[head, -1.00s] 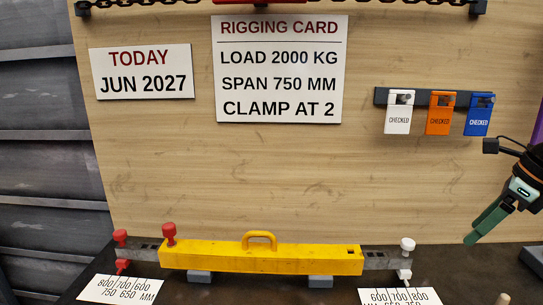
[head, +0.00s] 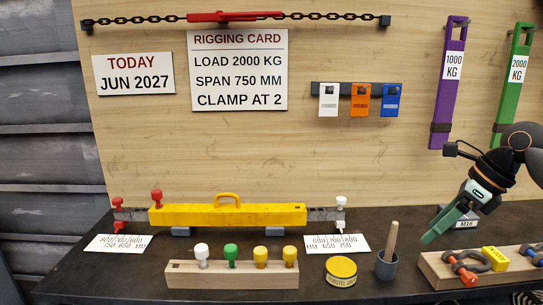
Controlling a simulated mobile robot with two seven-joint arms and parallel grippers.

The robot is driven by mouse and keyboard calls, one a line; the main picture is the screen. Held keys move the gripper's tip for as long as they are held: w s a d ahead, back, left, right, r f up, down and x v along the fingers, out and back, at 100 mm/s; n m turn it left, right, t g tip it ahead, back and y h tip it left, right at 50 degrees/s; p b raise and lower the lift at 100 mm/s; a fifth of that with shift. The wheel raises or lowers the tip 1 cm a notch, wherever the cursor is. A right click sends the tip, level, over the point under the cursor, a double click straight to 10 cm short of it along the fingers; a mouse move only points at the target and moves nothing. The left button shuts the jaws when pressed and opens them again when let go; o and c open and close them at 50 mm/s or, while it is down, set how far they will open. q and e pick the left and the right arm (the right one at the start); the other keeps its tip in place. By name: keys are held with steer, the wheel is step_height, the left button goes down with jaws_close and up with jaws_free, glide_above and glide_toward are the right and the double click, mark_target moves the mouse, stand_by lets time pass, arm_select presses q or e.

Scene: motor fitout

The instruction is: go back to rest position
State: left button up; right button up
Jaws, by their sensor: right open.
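My right gripper (head: 436,232) comes in from the right edge. Its green fingers point down and left, above the right part of the dark bench. It is open, with nothing held between the fingers. A grey box marked M16 (head: 484,216) is behind it, partly hidden. My left gripper is not in view.
In front are a wooden block (head: 232,276) with knobs, a yellow tin (head: 341,270), a grey cup (head: 386,265) and a shackle tray (head: 436,271). Purple (head: 448,90) and green (head: 513,85) slings hang behind.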

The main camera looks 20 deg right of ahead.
steer(key=w+a+f+m+t+y+p, duration=0.25)
steer(key=a+f+m+y, duration=0.2)
steer(key=a, duration=0.45)
steer(key=w+a+f+m+t+y+p, duration=0.1)
steer(key=w+a+f+m+t+y, duration=0.15)
steer(key=a+m, duration=0.45)
steer(key=w+a+f+m+t+y+p, duration=0.1)
steer(key=w+a+f+m+t+y, duration=0.2)
steer(key=a, duration=0.8)
steer(key=s+f+m+t+h+p, duration=0.1)
steer(key=s+f+m+t+h, duration=0.2)
steer(key=f+m, duration=0.4)
steer(key=s+f+m+h+p, duration=0.1)
steer(key=s+f+m+h, duration=0.2)
steer(key=f+m+h, duration=0.5)
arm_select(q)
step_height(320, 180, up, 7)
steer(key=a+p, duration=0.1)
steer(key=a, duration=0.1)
arm_select(e)
steer(key=s+a+f+m+g, duration=0.1)
steer(key=s+f+m+g, duration=0.2)
steer(key=s+f+m, duration=0.2)
steer(key=s+a+f+m+g, duration=0.2)
steer(key=s+f+m+g, duration=0.1)
steer(key=s, duration=0.6)
steer(key=shift+f+m, duration=0.9)
steer(key=shift+m, duration=0.25)
